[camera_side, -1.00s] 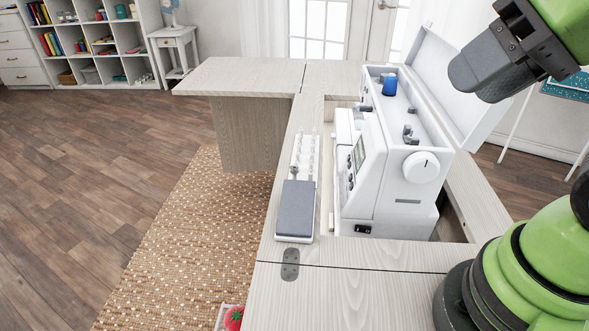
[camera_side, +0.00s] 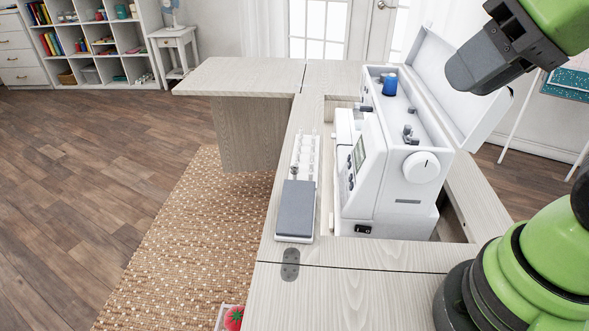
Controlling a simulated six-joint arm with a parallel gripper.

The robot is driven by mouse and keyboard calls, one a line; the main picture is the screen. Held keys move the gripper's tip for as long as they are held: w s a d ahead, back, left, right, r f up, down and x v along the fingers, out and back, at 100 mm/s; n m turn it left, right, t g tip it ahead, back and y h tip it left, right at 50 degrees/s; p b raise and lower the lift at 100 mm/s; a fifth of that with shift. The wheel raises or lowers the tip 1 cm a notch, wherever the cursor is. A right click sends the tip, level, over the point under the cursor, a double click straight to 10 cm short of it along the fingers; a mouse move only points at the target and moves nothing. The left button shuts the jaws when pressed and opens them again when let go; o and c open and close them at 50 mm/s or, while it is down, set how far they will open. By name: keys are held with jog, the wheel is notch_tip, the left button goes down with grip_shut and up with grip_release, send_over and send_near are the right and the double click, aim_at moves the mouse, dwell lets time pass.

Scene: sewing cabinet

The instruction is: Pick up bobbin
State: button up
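A long narrow white case (camera_side: 282,236) lies on the cabinet top, left of the sewing machine. Its near part has a grey surface, and its far part holds a row of small clear pieces, which look like bobbins (camera_side: 304,153); they are too small to tell apart. A blue spool (camera_side: 390,86) stands on top of the white sewing machine (camera_side: 374,190). My gripper (camera_side: 460,80) is high at the upper right, above and right of the machine, well away from the case. Its dark fingers are seen from the side, so the gap between them does not show.
The near cabinet top (camera_side: 340,300) is bare. A tray with a red tomato-like object (camera_side: 234,318) is at the bottom edge. Shelves (camera_side: 100,45) stand far left.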

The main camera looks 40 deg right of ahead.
jog(key=w+d+f+n+g+h, duration=0.1)
jog(key=w+n, duration=0.7)
jog(key=n, duration=0.1)
jog(key=n+g+h, duration=0.2)
jog(key=n, duration=2.5)
send_over(294, 169)
jog(key=s, duration=0.3)
notch_tip(294, 169, down, 21)
jog(key=shift+a+x, duration=0.1)
jog(key=shift+x, duration=1.5)
jog(key=shift+a+x, duration=0.15)
jog(key=shift+x, duration=1.5)
jog(key=shift+w, duration=0.15)
jog(key=shift+r, duration=0.1)
grip_shut()
